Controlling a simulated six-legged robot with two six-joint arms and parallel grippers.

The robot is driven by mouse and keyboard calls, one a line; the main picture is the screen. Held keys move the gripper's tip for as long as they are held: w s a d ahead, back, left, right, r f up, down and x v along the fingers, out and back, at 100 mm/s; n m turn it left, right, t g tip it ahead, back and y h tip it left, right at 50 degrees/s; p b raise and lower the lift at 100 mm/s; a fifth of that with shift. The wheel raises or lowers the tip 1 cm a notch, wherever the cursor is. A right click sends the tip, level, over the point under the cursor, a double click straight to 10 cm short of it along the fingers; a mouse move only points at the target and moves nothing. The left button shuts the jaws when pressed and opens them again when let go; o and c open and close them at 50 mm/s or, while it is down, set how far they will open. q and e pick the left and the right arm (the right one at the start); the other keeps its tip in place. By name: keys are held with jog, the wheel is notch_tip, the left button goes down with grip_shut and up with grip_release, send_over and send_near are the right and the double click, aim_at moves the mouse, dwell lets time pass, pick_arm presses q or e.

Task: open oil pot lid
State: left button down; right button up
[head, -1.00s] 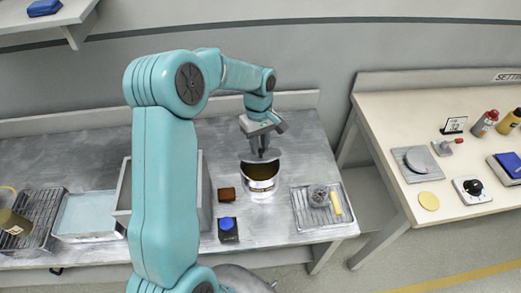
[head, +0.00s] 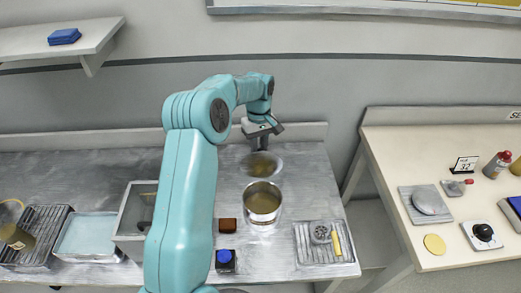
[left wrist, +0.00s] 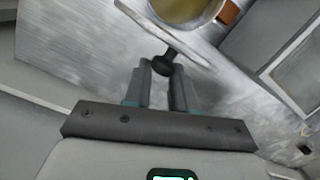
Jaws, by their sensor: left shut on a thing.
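The oil pot (head: 262,204) is a round metal pot standing uncovered on the steel bench. Yellowish-brown oil shows inside it. My left gripper (head: 262,146) is shut on the black knob of the round, shiny lid (head: 262,165). It holds the lid behind the pot, clear of its opening. In the left wrist view, the knob (left wrist: 164,62) sits between the two fingertips (left wrist: 162,70), and the lid's edge (left wrist: 150,30) lies beyond it. The pot's opening (left wrist: 183,8) shows at the top. My right gripper is not in view.
A brown block (head: 227,225) and a blue-topped dark item (head: 225,260) lie left of the pot. A ribbed tray (head: 308,262) with a strainer and a yellow item is at right. A side table (head: 385,145) stands farther right. Bare bench shows left of the lid.

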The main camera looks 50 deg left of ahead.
pick_arm(q)
jog(key=shift+w+a+f, duration=0.4)
jog(key=shift+w+f, duration=0.05)
jog(key=shift+w, duration=0.2)
jog(key=c, duration=1.5)
grip_release()
jog(key=shift+f, duration=0.1)
jog(key=shift+c, duration=0.2)
jog(key=o, duration=0.5)
jog(key=shift+w, duration=0.25)
jog(key=shift+o, duration=0.5)
jog(key=shift+w+d, duration=0.25)
notch_tip(320, 180, up, 16)
jog(key=a+p, duration=0.2)
jog(key=shift+w+r, duration=0.2)
jog(key=shift+w, duration=0.1)
